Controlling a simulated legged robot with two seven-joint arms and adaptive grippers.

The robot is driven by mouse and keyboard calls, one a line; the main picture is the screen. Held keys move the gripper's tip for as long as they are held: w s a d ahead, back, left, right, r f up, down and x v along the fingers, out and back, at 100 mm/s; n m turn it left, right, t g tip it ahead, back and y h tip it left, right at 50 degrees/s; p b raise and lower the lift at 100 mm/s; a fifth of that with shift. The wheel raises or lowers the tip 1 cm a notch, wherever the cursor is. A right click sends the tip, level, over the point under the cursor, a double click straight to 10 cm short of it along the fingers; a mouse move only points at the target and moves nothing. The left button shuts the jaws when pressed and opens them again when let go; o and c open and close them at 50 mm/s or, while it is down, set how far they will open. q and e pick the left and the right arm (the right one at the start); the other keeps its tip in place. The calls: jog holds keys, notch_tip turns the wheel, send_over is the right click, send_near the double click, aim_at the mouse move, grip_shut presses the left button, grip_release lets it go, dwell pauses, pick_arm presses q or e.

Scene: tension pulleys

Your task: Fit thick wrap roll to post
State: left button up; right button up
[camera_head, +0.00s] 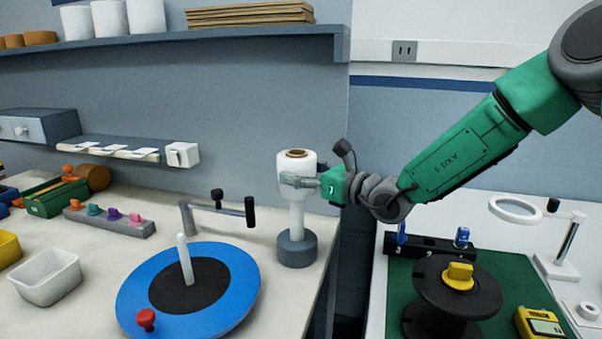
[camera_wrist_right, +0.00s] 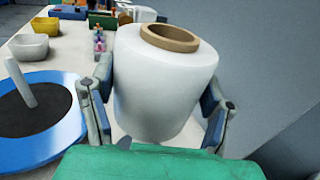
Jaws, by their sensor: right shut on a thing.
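The thick white wrap roll (camera_head: 297,165) stands upright with a brown cardboard core showing at its top. It is at the upper end of a thinner white column (camera_head: 297,218) on a round grey base (camera_head: 297,250); I cannot tell whether it rests on it. My right gripper (camera_head: 298,181) is shut on the roll from the right. The right wrist view shows the roll (camera_wrist_right: 165,85) between the two fingers (camera_wrist_right: 160,115). A white post (camera_head: 185,260) rises from the black centre of a blue disc (camera_head: 235,275), left of the roll. My left gripper is not in view.
A metal arm with a black handle (camera_head: 250,212) stands between the disc and the grey base. A red knob (camera_head: 146,320) is on the disc's front rim. A gap separates this bench from the right one, which holds a black spool (camera_head: 420,290). A shelf (camera_head: 250,43) hangs above.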

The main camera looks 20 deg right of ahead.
aim_at(303, 218)
jog(key=shift+f+b, duration=1.2)
jog(key=shift+f, duration=0.1)
dwell(0.5)
jog(key=shift+f+b, duration=1.5)
dwell(0.4)
jog(key=shift+f+b, duration=1.3)
jog(key=shift+f, duration=0.2)
jog(key=shift+f, duration=0.1)
jog(key=shift+f+b, duration=1.25)
jog(key=shift+f, duration=0.15)
